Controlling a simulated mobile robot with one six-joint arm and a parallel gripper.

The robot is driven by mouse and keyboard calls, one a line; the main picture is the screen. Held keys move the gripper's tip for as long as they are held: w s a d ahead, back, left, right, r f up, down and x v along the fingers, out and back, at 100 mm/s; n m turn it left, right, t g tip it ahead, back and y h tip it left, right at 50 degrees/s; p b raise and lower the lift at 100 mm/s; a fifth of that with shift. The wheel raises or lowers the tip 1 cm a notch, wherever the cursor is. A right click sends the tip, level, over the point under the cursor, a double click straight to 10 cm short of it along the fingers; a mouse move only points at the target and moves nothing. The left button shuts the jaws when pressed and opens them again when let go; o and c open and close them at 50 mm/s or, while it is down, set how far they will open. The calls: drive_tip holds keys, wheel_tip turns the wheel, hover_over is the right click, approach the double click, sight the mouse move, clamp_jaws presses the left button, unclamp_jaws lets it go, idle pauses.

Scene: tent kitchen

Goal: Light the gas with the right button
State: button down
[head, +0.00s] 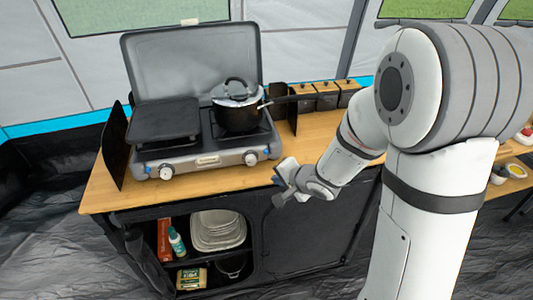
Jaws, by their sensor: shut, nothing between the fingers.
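A grey two-burner gas stove (206,152) with its lid raised stands on the wooden counter. Its front panel has a left knob (167,172) and a right knob (250,158), both with pale faces. A black pot with a lid (238,112) sits on the right burner, its handle pointing right. A dark flat plate (164,121) covers the left burner. My gripper (279,180) is shut and empty at the counter's front edge, right of and a little below the right knob, apart from it. No flame is visible.
Dark wind panels stand left (114,144) and right (286,110) of the stove. Several small wooden-fronted boxes (327,96) stand at the back right. The cabinet below holds stacked dishes (217,230) and packages. The counter (335,135) right of the stove is mostly clear.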

sight(266, 151)
drive_tip(key=w, duration=0.2)
drive_tip(key=w+a, duration=0.1)
drive_tip(key=w, duration=0.1)
drive_tip(key=w+a, duration=0.1)
drive_tip(key=w, duration=0.2)
drive_tip(key=shift+r, duration=0.15)
drive_tip(key=shift+w+a+p, duration=0.15)
drive_tip(key=shift+w+p, duration=0.35)
drive_tip(key=shift+w, duration=0.1)
drive_tip(key=shift+w+p, duration=0.15)
drive_tip(key=shift+p, duration=0.25)
idle(1.1)
drive_tip(key=shift+w+a, duration=0.1)
drive_tip(key=shift+w, duration=0.15)
drive_tip(key=shift+w+a+p, duration=0.1)
drive_tip(key=shift+w+p, duration=0.3)
drive_tip(key=shift+p, duration=0.3)
idle(0.4)
drive_tip(key=shift+s, duration=0.15)
drive_tip(key=shift+s+d, duration=0.2)
drive_tip(key=shift+s, duration=0.5)
